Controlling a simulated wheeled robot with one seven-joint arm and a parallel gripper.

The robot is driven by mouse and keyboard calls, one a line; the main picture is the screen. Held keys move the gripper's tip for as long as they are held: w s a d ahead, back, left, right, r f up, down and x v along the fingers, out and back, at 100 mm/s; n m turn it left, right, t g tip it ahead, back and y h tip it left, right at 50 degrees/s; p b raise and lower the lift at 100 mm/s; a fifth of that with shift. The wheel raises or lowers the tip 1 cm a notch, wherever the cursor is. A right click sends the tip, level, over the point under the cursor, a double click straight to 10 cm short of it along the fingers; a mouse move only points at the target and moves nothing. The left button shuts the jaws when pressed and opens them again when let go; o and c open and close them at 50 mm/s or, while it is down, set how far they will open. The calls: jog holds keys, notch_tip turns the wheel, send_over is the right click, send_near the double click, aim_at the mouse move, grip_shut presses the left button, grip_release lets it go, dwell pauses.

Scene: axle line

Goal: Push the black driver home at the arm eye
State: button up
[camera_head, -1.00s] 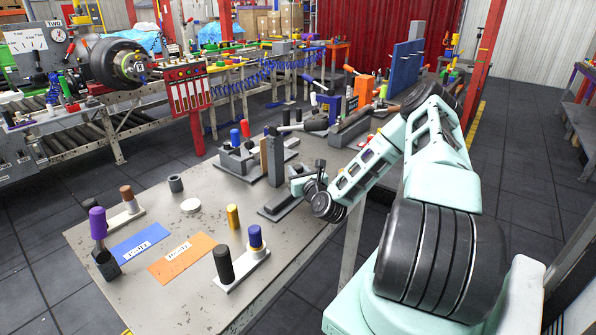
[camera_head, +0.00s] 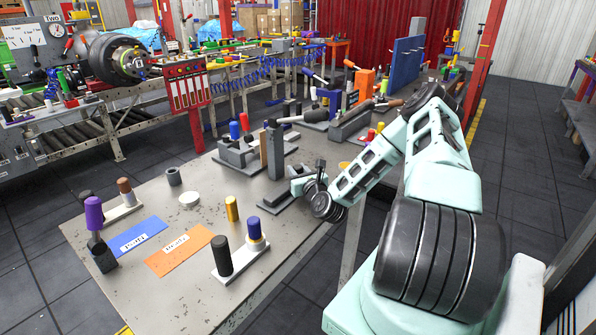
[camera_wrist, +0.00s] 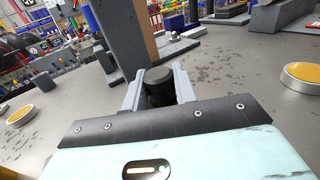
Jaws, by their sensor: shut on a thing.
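My gripper (camera_head: 297,187) is low over the near right part of the grey table, beside a dark grey upright post (camera_head: 275,152) on a flat base. In the wrist view my gripper (camera_wrist: 158,76) is shut on the black driver (camera_wrist: 166,75), a short dark cylinder with a round top. The driver is between the two grey fingers, just in front of the post (camera_wrist: 118,38); its lower end is hidden. I cannot make out the arm eye, or whether the driver touches it.
A wooden strip (camera_wrist: 148,28) stands against the post's far side. Two yellow-topped discs lie left (camera_wrist: 22,116) and right (camera_wrist: 301,76) in the wrist view. Several coloured cylinders, a blue card (camera_head: 137,238) and an orange card (camera_head: 178,250) occupy the table's left and front.

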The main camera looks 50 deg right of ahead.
jog(key=shift+f, duration=0.4)
jog(key=o, duration=1.1)
jog(key=b+v, duration=0.1)
jog(key=v, duration=0.7)
jog(key=b+v, duration=0.2)
jog(key=v, duration=0.5)
jog(key=shift+s+a+r, duration=0.15)
jog(key=shift+s+r, duration=0.1)
jog(key=shift+s, duration=0.1)
jog(key=shift+f+p+v, duration=0.2)
jog(key=shift+p+v, duration=0.35)
jog(key=shift+v, duration=0.35)
